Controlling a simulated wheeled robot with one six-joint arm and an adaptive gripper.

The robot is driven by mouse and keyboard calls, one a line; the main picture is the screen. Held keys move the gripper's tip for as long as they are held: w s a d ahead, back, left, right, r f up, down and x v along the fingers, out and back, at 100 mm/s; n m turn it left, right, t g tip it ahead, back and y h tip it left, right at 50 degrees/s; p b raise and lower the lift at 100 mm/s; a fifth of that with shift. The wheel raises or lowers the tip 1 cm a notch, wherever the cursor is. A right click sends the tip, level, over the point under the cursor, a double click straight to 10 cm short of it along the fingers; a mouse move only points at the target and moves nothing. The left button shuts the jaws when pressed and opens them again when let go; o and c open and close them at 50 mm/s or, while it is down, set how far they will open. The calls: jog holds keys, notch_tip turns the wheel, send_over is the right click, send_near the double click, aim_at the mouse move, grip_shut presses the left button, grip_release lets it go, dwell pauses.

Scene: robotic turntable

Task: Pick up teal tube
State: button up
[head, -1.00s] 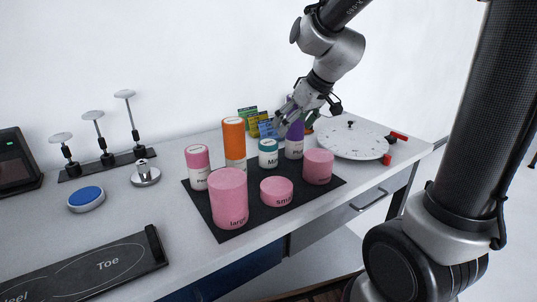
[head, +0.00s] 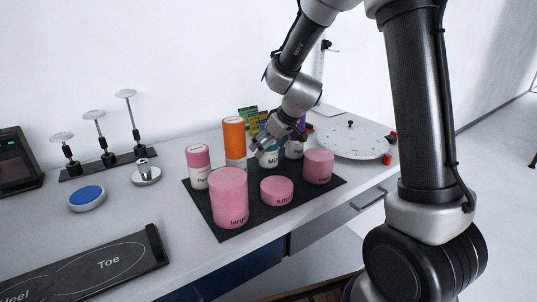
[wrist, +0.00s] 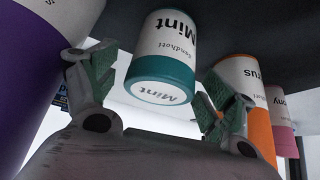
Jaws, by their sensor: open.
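The teal tube, a short white-labelled tube marked Mint with a teal cap, shows in the wrist view (wrist: 163,60) between my two fingers, upside down in that picture. In the head view the teal tube (head: 268,158) stands on the black mat (head: 245,216), partly hidden by my gripper (head: 263,143). My gripper is open in the wrist view (wrist: 152,95), with one finger on each side of the tube and a visible gap on both sides. Nothing is held.
An orange tube (head: 234,138) stands close left of the teal one, and a purple tube (head: 296,147) close right. Pink cylinders (head: 229,200) stand in front, and a pink-capped tube (head: 198,165) stands farther left. A white turntable (head: 350,142) is at the right.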

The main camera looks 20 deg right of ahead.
jog(key=c, duration=1.2)
jog(key=shift+r, duration=0.1)
